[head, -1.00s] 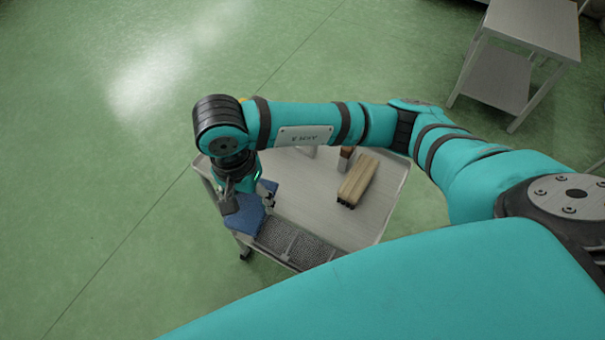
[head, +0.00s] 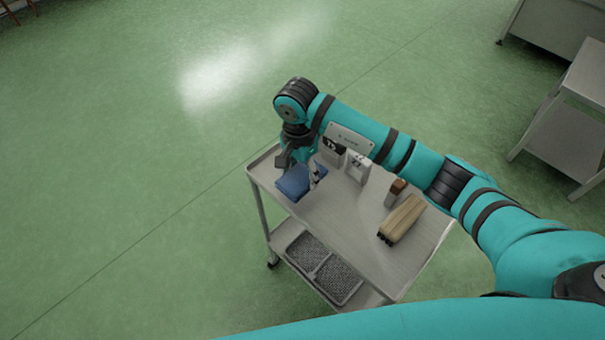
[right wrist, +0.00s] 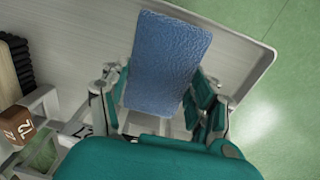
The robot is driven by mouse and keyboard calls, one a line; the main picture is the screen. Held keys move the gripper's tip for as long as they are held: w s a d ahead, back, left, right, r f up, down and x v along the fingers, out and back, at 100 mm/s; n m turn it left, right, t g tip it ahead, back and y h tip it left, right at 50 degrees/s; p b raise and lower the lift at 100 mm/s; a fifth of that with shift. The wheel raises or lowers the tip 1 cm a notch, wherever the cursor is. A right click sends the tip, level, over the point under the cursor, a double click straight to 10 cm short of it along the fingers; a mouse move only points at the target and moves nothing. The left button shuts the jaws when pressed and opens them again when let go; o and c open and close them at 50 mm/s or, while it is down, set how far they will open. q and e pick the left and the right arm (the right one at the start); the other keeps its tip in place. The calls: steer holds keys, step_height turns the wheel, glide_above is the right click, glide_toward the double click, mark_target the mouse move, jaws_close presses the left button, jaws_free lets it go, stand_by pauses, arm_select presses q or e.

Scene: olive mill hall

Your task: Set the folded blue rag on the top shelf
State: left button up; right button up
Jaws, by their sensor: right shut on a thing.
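The folded blue rag (head: 293,182) is at the far-left corner of the top shelf (head: 345,228) of a grey metal trolley. My right gripper (head: 303,172) is shut on the rag, its fingers on either side. In the right wrist view the rag (right wrist: 168,62) is flat between the two green fingers (right wrist: 160,100), with the pale shelf surface around it. Whether the rag touches the shelf or hangs just above it, I cannot tell. My left gripper is out of view.
A wooden brush (head: 402,218) with dark bristles, a brown-topped block (head: 395,193) and a white stand (head: 357,168) are right of the rag. Mesh trays (head: 322,268) sit on the lower shelf. A metal table (head: 570,140) stands at far right.

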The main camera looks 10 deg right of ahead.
mark_target(302, 171)
steer(key=f, duration=0.1)
steer(key=f+p, duration=0.1)
steer(key=shift+w+d+f, duration=0.2)
steer(key=shift+w+f, duration=0.15)
steer(key=shift+f, duration=0.6)
steer(key=o, duration=1.3)
steer(key=shift+r, duration=0.2)
steer(key=shift+w+r, duration=0.1)
steer(key=shift+r, duration=0.15)
step_height(302, 171, up, 11)
steer(key=shift+w+a+r+b, duration=0.15)
steer(key=shift+r+b, duration=0.05)
steer(key=shift+b, duration=1)
